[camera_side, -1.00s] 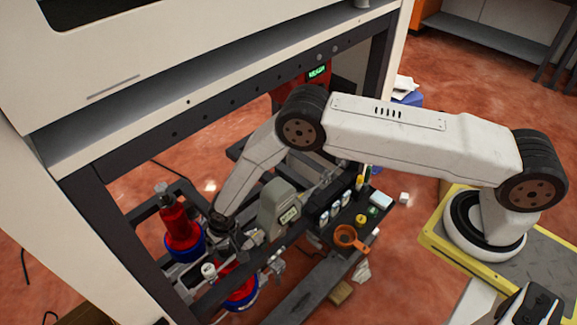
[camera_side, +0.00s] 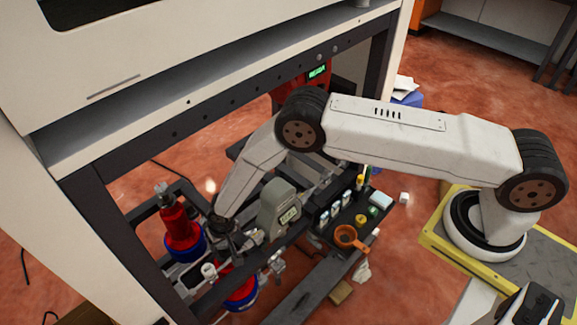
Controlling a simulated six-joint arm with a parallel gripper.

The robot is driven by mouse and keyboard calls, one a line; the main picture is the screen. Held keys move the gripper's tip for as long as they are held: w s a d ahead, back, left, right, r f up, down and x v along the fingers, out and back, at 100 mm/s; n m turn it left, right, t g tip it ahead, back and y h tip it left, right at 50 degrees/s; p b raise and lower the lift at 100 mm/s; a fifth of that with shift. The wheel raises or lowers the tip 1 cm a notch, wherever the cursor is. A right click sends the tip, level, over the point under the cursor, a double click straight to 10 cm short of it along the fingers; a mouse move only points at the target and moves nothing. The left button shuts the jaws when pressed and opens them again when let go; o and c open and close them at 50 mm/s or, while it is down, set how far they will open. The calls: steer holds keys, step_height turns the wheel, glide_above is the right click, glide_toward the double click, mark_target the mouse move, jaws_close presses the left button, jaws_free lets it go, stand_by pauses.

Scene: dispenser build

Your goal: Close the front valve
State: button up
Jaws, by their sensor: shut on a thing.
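My gripper (camera_side: 247,240) reaches down into the dispenser frame, at the lower left of the picture. It is shut on a small part among the metal fittings, which looks like the front valve; the jaws hide most of it, so its handle position cannot be told. A red bottle with a blue base (camera_side: 181,232) stands left of my gripper. A second red and blue bottle (camera_side: 241,290) stands just below the gripper, partly hidden by the frame.
A dark rail (camera_side: 215,297) and metal fittings (camera_side: 275,262) lie close around the gripper. A dark tray (camera_side: 372,222) with small bottles and an orange funnel (camera_side: 346,238) is to the right. The cabinet's dark beam (camera_side: 235,100) passes above and behind.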

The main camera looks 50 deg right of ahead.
steer(key=shift+m, duration=0.9)
steer(key=shift+h, duration=0.3)
steer(key=shift+m, duration=1.7)
steer(key=shift+h, duration=0.3)
